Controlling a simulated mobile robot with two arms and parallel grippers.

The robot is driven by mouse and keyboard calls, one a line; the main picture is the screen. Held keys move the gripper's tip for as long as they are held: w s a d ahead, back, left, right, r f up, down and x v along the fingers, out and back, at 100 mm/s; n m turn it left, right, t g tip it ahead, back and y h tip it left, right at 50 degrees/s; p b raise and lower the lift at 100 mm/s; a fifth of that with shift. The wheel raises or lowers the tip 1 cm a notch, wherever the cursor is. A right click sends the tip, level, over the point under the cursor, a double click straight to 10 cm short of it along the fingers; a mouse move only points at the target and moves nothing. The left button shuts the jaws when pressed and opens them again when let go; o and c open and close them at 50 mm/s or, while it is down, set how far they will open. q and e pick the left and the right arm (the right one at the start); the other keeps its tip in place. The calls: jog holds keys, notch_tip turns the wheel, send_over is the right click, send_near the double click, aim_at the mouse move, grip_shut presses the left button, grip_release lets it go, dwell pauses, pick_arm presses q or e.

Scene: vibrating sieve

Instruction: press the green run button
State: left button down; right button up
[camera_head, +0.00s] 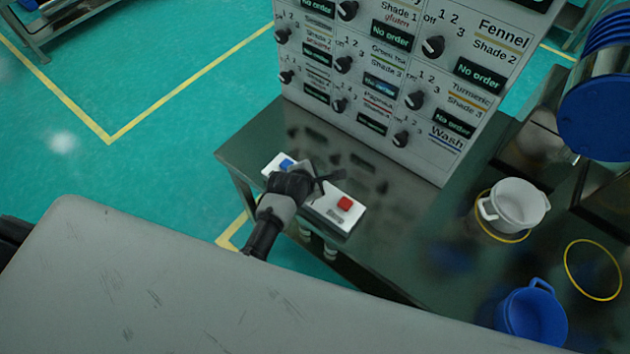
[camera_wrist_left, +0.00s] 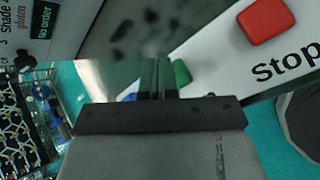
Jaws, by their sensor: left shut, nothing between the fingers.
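A white button box (camera_head: 330,219) lies on the dark table (camera_head: 262,137) and carries coloured buttons. Its green button (camera_wrist_left: 182,74) shows in the left wrist view, just right of my fingers and partly covered by them; in the head view my gripper hides it. The red stop button (camera_head: 344,203) is at the box's right end, with "Stop" printed beside it in the left wrist view. A blue button (camera_head: 286,164) is at the left end. My left gripper (camera_head: 319,183) is shut and empty over the middle of the box. I cannot tell whether its tips touch the green button. My right gripper is out of view.
A grey panel (camera_head: 440,160) with several black knobs stands behind the box. A white pot (camera_head: 519,203), a blue pot (camera_head: 533,318) and a yellow ring (camera_head: 593,270) are to the right. A grey surface (camera_head: 150,290) fills the foreground.

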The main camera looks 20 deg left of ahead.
pick_arm(q)
jog(key=shift+f, duration=0.6)
dwell(0.7)
dwell(0.4)
jog(key=shift+r+p, duration=0.9)
jog(key=shift+r, duration=0.15)
notch_tip(320, 180, up, 5)
jog(key=p, duration=0.5)
jog(key=shift+p, duration=0.3)
